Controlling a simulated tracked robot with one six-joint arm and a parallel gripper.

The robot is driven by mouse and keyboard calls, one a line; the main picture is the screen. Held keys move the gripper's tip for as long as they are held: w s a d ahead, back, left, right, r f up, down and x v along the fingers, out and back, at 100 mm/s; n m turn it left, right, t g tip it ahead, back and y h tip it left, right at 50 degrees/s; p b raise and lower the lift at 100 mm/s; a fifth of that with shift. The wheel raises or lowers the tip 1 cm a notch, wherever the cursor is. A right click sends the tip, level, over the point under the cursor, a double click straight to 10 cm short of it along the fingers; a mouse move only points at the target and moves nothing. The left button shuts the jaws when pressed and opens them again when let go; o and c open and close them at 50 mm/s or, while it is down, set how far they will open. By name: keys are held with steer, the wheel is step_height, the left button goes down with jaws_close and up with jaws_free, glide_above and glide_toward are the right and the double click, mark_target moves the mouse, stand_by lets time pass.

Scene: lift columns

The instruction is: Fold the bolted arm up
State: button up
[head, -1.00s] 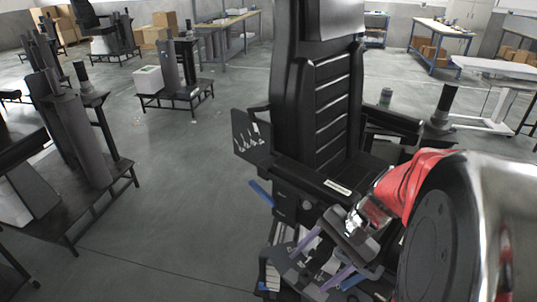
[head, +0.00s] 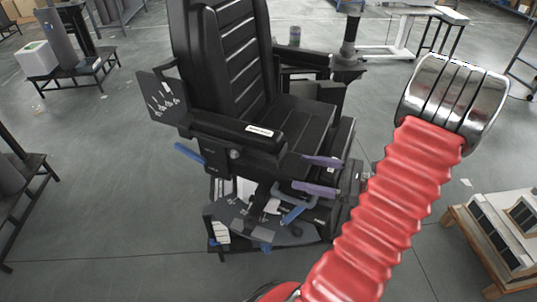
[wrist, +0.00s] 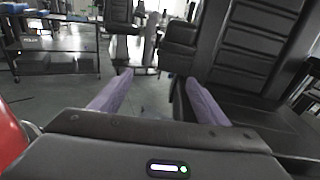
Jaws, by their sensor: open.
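A black lift chair stands in the middle of the head view. Its near armrest (head: 245,133), with a white label and a round bolt head below it, lies about level beside the seat (head: 303,118). The far armrest (head: 300,57) is also level. My gripper (head: 299,171) has its purple fingers apart and empty, near the front end of the near armrest; I cannot tell whether they touch it. In the wrist view the two fingers (wrist: 158,77) are spread, with the chair's seat and backrest (wrist: 262,45) to their right.
A dark panel with icons (head: 162,97) is fixed at the chair's left side. A blue lever (head: 188,152) sticks out below it. The chair's base has further blue handles. A wooden-framed table (head: 508,232) stands at the right.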

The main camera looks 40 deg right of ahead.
steer(key=shift+s+d+r+m+t+h, duration=0.1)
steer(key=shift+d+r+m+t+h, duration=0.1)
steer(key=shift+d+m+t, duration=0.3)
steer(key=shift+d+r+m+t+h, duration=0.2)
steer(key=shift+d+m+t, duration=0.1)
steer(key=shift+d, duration=0.35)
steer(key=x, duration=1.4)
steer(key=shift+s+f, duration=0.15)
steer(key=shift+c, duration=0.2)
steer(key=c, duration=1.2)
